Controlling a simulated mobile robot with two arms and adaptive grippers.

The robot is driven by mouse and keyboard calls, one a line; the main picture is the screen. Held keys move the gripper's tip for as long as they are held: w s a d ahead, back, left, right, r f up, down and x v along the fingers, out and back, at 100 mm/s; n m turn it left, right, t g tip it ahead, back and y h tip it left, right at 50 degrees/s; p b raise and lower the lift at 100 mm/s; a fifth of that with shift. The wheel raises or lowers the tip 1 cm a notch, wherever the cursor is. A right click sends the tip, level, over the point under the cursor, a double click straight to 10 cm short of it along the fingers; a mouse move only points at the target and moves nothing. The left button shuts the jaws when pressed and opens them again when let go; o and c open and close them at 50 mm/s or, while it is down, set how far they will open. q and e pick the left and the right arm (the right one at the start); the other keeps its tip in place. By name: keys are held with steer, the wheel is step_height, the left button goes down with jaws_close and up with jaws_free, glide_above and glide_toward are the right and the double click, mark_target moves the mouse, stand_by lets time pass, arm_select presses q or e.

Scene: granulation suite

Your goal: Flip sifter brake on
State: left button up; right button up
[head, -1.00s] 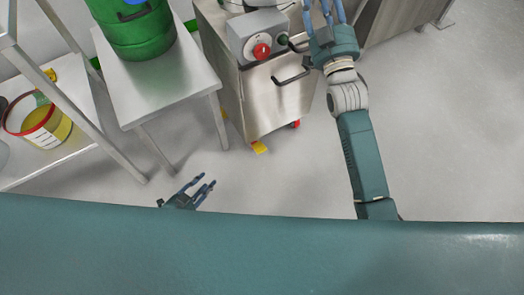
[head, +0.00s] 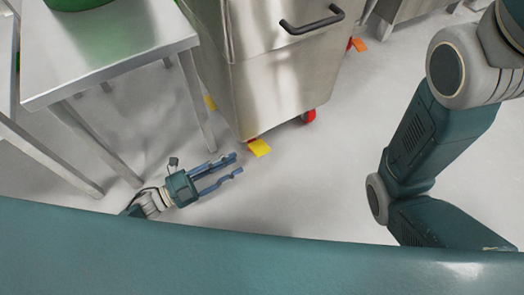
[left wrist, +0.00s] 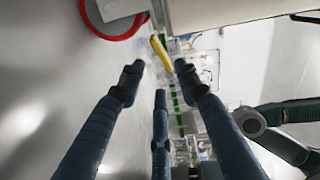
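The sifter stands on a steel cabinet (head: 285,85) at the top of the head view; only its lower body shows. A yellow tab (head: 259,147), likely the brake pedal, sticks out at the foot of its near corner, tilted down. My left gripper (head: 236,165) is just left of and below this tab, low over the floor, fingers apart and empty. In the left wrist view the yellow tab (left wrist: 161,53) shows beyond my open fingers (left wrist: 160,85), apart from them, beside a red-rimmed wheel (left wrist: 108,18). My right gripper is out of view; only my right arm shows.
A red caster (head: 308,116) and an orange tab (head: 359,45) show at the cabinet's right side. The floor right of the cabinet is clear.

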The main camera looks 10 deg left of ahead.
mark_target(261, 147)
arm_select(q)
steer(key=b+x, duration=0.4)
steer(key=x, duration=0.5)
steer(key=shift+w+d, duration=0.2)
steer(key=shift+d, duration=0.1)
steer(key=shift+w+d, duration=0.3)
steer(key=shift+d, duration=0.15)
jaws_close()
